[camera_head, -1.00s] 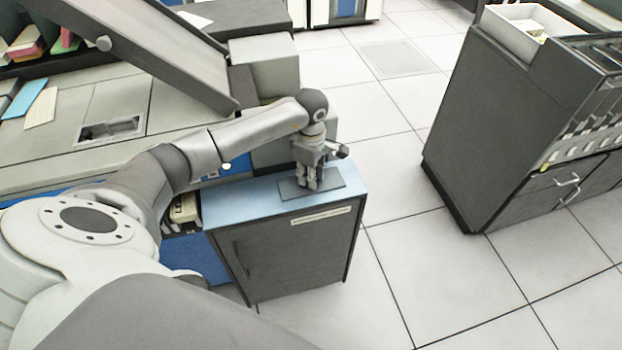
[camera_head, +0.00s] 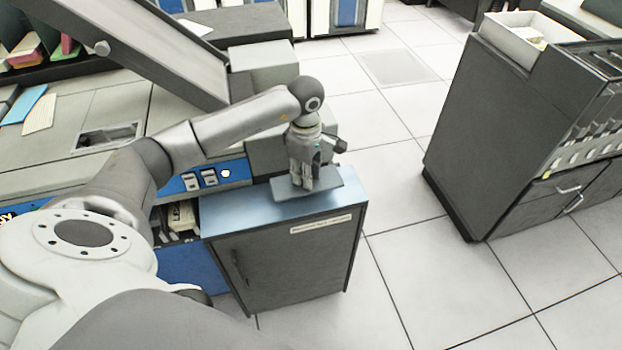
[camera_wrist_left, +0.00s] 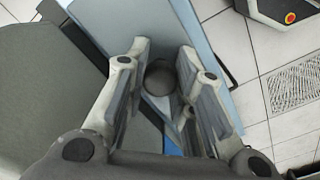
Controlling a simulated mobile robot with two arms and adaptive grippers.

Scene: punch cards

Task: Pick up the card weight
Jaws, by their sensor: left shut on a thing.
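The plate looks held a little above the light blue top (camera_head: 235,208) of a small dark grey cabinet, roughly level. The fingers hide part of the plate. My right gripper is not in view.
A grey machine console (camera_head: 115,105) with a sloping chute (camera_head: 140,45) stands behind and left of the cabinet. A dark cabinet with drawers (camera_head: 495,125) stands at the right. Tiled floor (camera_head: 400,240) between the cabinets is clear.

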